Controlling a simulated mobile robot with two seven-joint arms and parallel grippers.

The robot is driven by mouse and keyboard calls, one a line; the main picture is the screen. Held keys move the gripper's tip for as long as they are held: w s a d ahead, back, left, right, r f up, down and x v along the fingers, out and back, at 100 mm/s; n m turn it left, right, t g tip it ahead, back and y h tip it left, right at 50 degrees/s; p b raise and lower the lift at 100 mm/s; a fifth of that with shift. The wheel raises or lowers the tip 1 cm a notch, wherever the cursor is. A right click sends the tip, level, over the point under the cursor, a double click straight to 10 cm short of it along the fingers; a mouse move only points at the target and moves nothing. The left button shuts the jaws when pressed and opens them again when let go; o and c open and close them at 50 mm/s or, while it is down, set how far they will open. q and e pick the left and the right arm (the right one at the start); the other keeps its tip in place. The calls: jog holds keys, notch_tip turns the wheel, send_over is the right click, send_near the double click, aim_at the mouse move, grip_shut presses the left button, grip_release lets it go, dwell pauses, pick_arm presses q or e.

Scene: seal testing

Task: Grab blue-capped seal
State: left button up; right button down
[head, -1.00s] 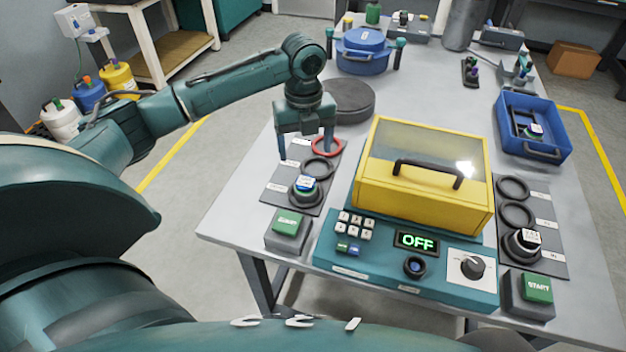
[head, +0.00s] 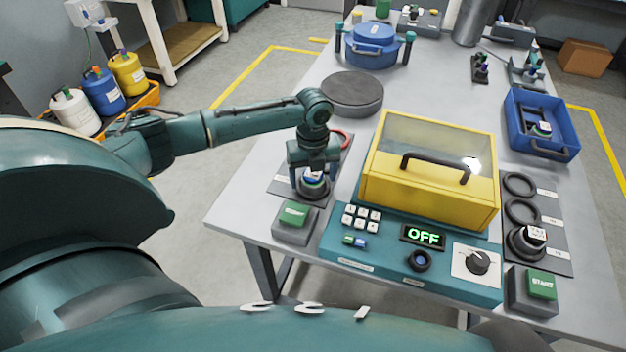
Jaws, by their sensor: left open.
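The blue-capped seal (head: 313,186) sits on the dark mat (head: 283,184) at the left side of the table, with a white label on its top. My left gripper (head: 313,178) is open and directly over it, with its fingers reaching down around or beside the seal; I cannot tell whether they touch it. The gripper body hides part of the seal and most of the black ring behind it. A red ring (head: 345,137) shows partly behind the gripper. My right gripper is not in view.
The yellow case (head: 428,195) and the teal panel reading OFF (head: 340,245) stand just right of the gripper. A green START button (head: 293,214) is in front of the mat. A round dark disc (head: 352,92) lies behind. A second mat with another labelled seal (head: 528,242) is at right.

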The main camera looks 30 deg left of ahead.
pick_arm(q)
jog(key=shift+c, duration=0.3)
jog(key=c, duration=1.2)
jog(key=shift+r, duration=0.1)
